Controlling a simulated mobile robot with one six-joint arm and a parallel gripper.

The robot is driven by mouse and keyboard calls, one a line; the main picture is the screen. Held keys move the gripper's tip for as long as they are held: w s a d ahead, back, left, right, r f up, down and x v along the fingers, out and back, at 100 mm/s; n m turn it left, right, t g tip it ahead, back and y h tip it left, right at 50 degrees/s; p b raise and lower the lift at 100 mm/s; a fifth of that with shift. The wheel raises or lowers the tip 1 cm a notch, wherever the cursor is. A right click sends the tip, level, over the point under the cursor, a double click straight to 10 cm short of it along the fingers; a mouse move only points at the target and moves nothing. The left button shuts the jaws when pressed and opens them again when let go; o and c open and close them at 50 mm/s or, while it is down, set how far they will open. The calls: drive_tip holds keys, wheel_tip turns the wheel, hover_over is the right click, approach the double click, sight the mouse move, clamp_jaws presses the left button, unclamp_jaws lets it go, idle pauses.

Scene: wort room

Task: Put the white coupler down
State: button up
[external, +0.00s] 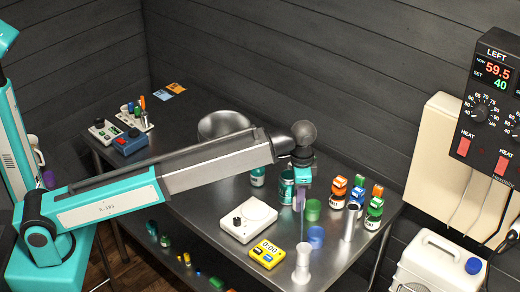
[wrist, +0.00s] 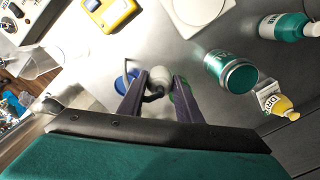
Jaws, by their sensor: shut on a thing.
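My gripper (external: 299,208) hangs over the steel table, just right of the white scale. It also shows in the wrist view (wrist: 156,88), with its two dark purple fingers closed on the white coupler (wrist: 158,76). The coupler is a small pale, rounded piece with a dark part near the fingertips. Its lower part is hidden in the wrist view, and the external view shows it too small to make out. I cannot tell whether it touches the table. A blue round piece (external: 316,238) and a green one (external: 313,211) stand close beside the gripper.
A white scale (external: 250,222), a yellow timer (external: 267,256), a teal jar (external: 287,188) and a clear flared cylinder (external: 302,264) surround the gripper. A steel cylinder (external: 351,222) and several orange- and green-topped items (external: 374,209) stand to the right. A steel bowl (external: 222,124) is behind.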

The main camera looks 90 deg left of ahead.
drive_tip(key=shift+f+p, duration=0.85)
drive_tip(key=shift+f, duration=2.15)
drive_tip(key=shift+f, duration=0.15)
drive_tip(key=shift+f+p, duration=0.6)
drive_tip(key=shift+f, duration=1.1)
drive_tip(key=shift+f, duration=0.15)
drive_tip(key=o, duration=1.2)
drive_tip(key=shift+c, duration=0.2)
drive_tip(key=shift+r+b, duration=1.5)
drive_tip(key=shift+r, duration=4.65)
